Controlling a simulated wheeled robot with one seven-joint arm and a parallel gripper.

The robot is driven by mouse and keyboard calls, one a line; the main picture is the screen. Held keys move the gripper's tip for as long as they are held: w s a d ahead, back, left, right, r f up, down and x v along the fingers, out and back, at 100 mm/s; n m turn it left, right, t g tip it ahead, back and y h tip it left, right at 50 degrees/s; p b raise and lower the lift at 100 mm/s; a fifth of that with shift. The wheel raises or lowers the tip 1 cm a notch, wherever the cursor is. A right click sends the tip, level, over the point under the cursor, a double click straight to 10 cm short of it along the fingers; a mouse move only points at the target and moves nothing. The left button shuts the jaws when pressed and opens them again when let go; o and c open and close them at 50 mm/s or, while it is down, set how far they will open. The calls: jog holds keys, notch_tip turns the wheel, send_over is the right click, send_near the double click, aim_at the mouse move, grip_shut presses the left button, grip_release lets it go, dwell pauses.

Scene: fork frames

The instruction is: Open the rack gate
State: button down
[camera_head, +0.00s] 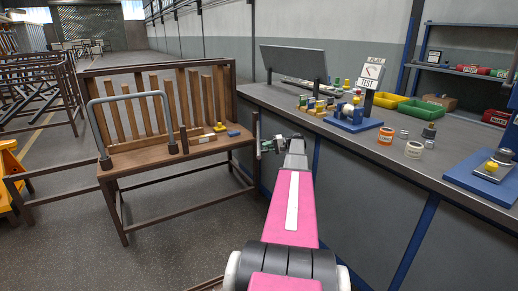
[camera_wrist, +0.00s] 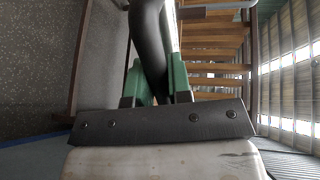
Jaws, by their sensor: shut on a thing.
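The rack (camera_head: 160,172) is a wooden-topped bench with a brown metal frame and upright wooden slats, left of centre in the head view. A brown barred side piece with an upright post (camera_head: 257,150) stands at its right end; I cannot tell for sure whether this is the gate. My gripper (camera_head: 272,145) is beside this post, between the rack and the counter. In the wrist view, my gripper's green fingers (camera_wrist: 156,92) are shut on a thick dark curved bar (camera_wrist: 150,40). Where that bar joins the rack is hidden.
A long grey counter (camera_head: 350,135) with fixtures and bins runs close along the right. A grey U-shaped tube (camera_head: 127,97) stands on the rack's left side. Another barred piece (camera_head: 55,207) sticks out left. Floor in front of the rack is clear.

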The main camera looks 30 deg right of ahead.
jog(key=shift+s+d, duration=0.1)
jog(key=shift+d, duration=0.3)
jog(key=c, duration=1.1)
grip_release()
jog(key=shift+o, duration=0.2)
